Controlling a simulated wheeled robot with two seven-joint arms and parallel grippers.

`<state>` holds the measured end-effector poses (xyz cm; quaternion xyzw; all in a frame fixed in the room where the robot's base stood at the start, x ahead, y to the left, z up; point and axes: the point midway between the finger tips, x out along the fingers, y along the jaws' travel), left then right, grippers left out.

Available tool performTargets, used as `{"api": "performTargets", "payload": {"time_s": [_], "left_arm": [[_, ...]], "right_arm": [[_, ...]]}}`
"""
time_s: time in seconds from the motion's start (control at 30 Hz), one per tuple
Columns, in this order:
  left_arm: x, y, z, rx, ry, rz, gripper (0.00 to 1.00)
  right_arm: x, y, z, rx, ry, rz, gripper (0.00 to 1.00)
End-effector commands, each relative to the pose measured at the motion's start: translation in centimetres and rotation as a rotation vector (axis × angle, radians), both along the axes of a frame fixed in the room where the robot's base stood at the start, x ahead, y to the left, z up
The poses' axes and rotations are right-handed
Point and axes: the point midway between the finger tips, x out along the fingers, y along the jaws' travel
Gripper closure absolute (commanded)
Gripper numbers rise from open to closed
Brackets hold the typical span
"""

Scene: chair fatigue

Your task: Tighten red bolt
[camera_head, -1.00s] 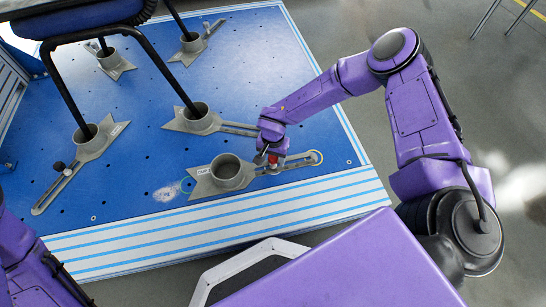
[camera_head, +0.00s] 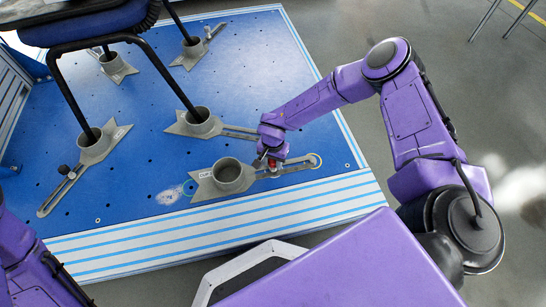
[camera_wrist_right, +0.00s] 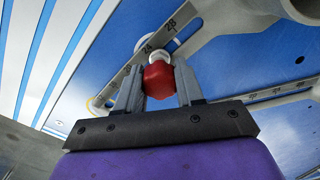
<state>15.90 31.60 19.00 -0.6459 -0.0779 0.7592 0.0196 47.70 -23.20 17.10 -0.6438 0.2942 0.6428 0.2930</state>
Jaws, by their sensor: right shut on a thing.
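The red bolt (camera_wrist_right: 159,80) sits between the two fingers of my right gripper (camera_wrist_right: 160,92) in the right wrist view, with a pale round washer or head just beyond it. It is at the slotted arm (camera_wrist_right: 130,87) of a grey cup clamp. In the head view the red bolt (camera_head: 271,163) is a small spot under my right gripper (camera_head: 270,160), partly hidden by it. The right gripper is shut on the bolt. The clamp's empty round cup (camera_head: 228,176) is to the left of the bolt. My left gripper is out of view; only part of the left arm shows.
A blue perforated platform (camera_head: 140,160) with a white-and-blue striped edge carries several grey cup clamps. A chair (camera_head: 90,30) stands with black legs in other cups. One clamp has a black knob (camera_head: 64,170). Grey floor lies to the right.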

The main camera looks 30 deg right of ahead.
Motion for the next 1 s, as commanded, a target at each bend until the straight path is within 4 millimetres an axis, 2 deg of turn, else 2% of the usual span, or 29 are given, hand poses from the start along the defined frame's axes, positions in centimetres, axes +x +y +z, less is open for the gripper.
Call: {"api": "performTargets", "payload": {"time_s": [0.27,0.53,0.8,1.0], "left_arm": [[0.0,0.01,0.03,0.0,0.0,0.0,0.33],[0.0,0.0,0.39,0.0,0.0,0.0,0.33],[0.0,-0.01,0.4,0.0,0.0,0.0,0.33],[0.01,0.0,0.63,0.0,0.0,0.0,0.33]], "right_arm": [[0.04,0.0,0.02,0.0,-0.001,-0.032,0.95],[0.06,0.0,0.05,-0.001,-0.004,-0.366,0.95],[0.06,-0.02,0.04,-0.001,-0.004,-0.395,0.95],[0.05,-0.03,0.07,-0.003,-0.005,-0.685,0.95]]}}
